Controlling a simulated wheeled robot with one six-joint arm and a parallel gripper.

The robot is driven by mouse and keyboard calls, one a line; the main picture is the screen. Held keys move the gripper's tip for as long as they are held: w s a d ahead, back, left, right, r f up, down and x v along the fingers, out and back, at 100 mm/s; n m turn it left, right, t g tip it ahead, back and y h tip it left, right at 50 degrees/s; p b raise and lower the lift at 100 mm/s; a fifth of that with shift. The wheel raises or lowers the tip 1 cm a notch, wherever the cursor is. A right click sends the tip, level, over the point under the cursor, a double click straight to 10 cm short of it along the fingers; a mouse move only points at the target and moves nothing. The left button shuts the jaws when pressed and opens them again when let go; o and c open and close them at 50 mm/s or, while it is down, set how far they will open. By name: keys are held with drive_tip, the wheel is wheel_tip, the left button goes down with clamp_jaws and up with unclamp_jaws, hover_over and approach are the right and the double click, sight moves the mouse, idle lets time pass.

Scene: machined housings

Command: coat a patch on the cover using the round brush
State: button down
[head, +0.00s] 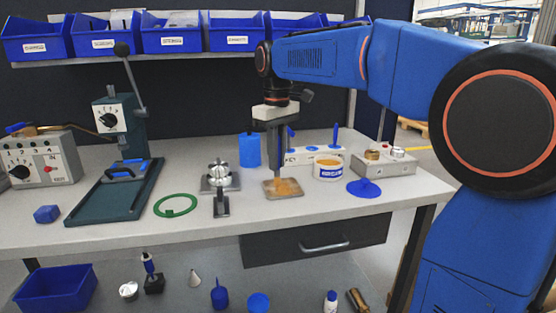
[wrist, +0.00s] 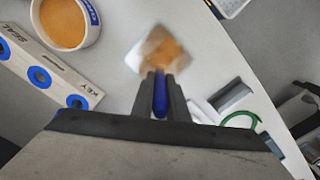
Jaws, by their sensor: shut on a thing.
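The cover is a small square plate (head: 270,194) lying flat on the bench, with an amber patch across its middle and right. It also shows in the wrist view (wrist: 149,45), slightly blurred, just beyond my fingertips. My gripper (head: 275,172) points straight down over the cover. In the wrist view my gripper (wrist: 160,84) is shut on the round brush, whose blue handle (wrist: 160,98) shows between the fingers. The brush's tip is hidden, so contact with the cover cannot be told. A white pot (head: 329,174) of amber paste stands right of the cover; the wrist view shows the paste (wrist: 64,22).
A white rack (wrist: 40,66) with blue-ringed holes stands behind the cover. A clamp fixture (head: 220,180) and green ring (head: 176,206) lie left, a blue lid (head: 364,188) and grey block (head: 385,163) right. A blue cylinder (head: 249,150) stands behind. Bench in front of the cover is clear.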

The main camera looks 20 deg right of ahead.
drive_tip(key=shift+w+d, duration=0.1)
drive_tip(key=shift+w, duration=1.35)
drive_tip(key=shift+d, duration=0.55)
drive_tip(key=shift+s+a, duration=0.15)
drive_tip(key=shift+s, duration=3.85)
drive_tip(key=shift+d, duration=0.6)
drive_tip(key=shift+w+d, duration=0.15)
drive_tip(key=shift+w, duration=1.85)
drive_tip(key=shift+w+d, duration=0.1)
drive_tip(key=shift+w, duration=1.9)
drive_tip(key=shift+d, duration=0.6)
drive_tip(key=shift+s+a, duration=0.15)
drive_tip(key=shift+s, duration=1.9)
drive_tip(key=shift+s+a, duration=0.1)
drive_tip(key=shift+s, duration=1.9)
drive_tip(key=shift+w+d+r, duration=0.1)
drive_tip(key=shift+w, duration=1.9)
drive_tip(key=shift+w+d, duration=0.1)
drive_tip(key=shift+w, duration=1.9)
drive_tip(key=shift+a, duration=0.6)
drive_tip(key=shift+s+a, duration=0.1)
drive_tip(key=shift+s, duration=1.95)
